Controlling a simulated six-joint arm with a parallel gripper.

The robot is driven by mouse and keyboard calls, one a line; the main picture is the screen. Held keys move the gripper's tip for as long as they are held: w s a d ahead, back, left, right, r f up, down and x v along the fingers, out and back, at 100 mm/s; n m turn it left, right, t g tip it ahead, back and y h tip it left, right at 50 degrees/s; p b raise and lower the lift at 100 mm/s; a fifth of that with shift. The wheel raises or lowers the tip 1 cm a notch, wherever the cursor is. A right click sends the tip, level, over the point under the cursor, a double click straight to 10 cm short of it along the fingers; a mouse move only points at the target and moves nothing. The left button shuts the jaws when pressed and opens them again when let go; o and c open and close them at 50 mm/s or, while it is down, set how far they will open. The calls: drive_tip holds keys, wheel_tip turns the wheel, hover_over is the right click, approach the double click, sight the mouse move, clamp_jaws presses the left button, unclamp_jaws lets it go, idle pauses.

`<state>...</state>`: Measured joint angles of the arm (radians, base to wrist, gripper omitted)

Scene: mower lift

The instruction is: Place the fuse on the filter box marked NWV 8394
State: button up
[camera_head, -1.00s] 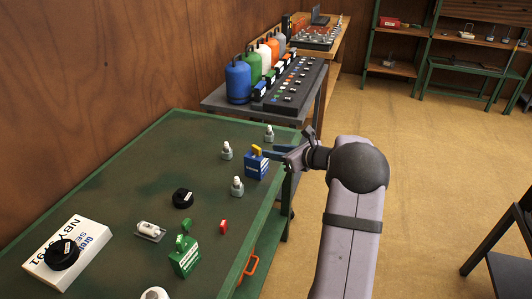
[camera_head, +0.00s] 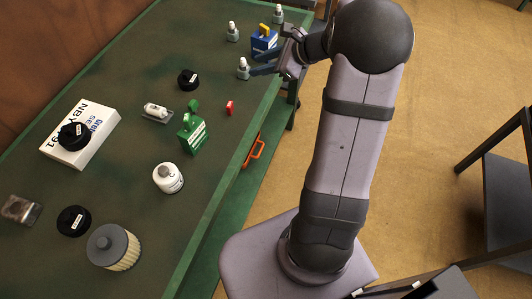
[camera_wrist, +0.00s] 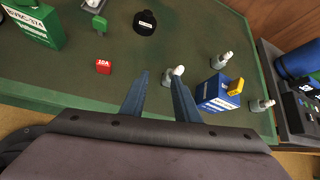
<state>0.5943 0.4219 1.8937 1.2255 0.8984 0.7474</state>
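A small red fuse (camera_head: 229,107) lies on the green bench; the wrist view shows it marked 10A (camera_wrist: 103,66). A white filter box (camera_head: 105,118) lies flat at the left of the bench, with a black cap on it. Its mark starts with NBY and ends in 91, partly covered by the cap. No box with a readable NWV 8394 shows. My gripper (camera_wrist: 160,92) is open and empty over the bench's right edge. In the head view my gripper (camera_head: 256,64) is beside a small grey-white bottle (camera_head: 243,67), right of and beyond the fuse.
A blue can with yellow cap (camera_head: 263,40) stands behind my gripper. A green can (camera_head: 192,136), white jar (camera_head: 168,178), black caps and a pleated filter (camera_head: 115,247) stand nearer. A white cylinder (camera_head: 156,110) lies left of the fuse. Bare bench surrounds the fuse.

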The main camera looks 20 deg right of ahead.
drive_tip(key=s+a+f+n+g, duration=0.1)
drive_tip(key=s+a+n, duration=0.1)
drive_tip(key=s+a, duration=0.1)
drive_tip(key=s+a+f+n+g, duration=0.1)
drive_tip(key=s+a+n+g, duration=0.1)
drive_tip(key=s+a+n, duration=0.1)
drive_tip(key=s+a+f+n+g, duration=0.1)
drive_tip(key=s+a+n, duration=0.1)
drive_tip(key=s+a, duration=0.1)
drive_tip(key=shift+a+f+n, duration=0.15)
drive_tip(key=shift+f+n, duration=0.05)
drive_tip(key=shift+n, duration=0.2)
drive_tip(key=s+n, duration=0.1)
drive_tip(key=s+a+f+n+g, duration=0.1)
drive_tip(key=s, duration=0.1)
drive_tip(key=s+a+n+g+h, duration=0.1)
drive_tip(key=s+n, duration=0.1)
drive_tip(key=shift+a+f, duration=0.15)
drive_tip(key=shift+f, duration=0.1)
drive_tip(key=s+f+n+g+h, duration=0.2)
drive_tip(key=s+n+h, duration=0.3)
drive_tip(key=s+n, duration=0.8)
drive_tip(key=shift+s+d+f+n+g, duration=0.15)
drive_tip(key=shift+d+f+n+g, duration=0.15)
drive_tip(key=shift+f, duration=0.2)
wheel_tip(320, 180, up, 9)
drive_tip(key=p, duration=0.9)
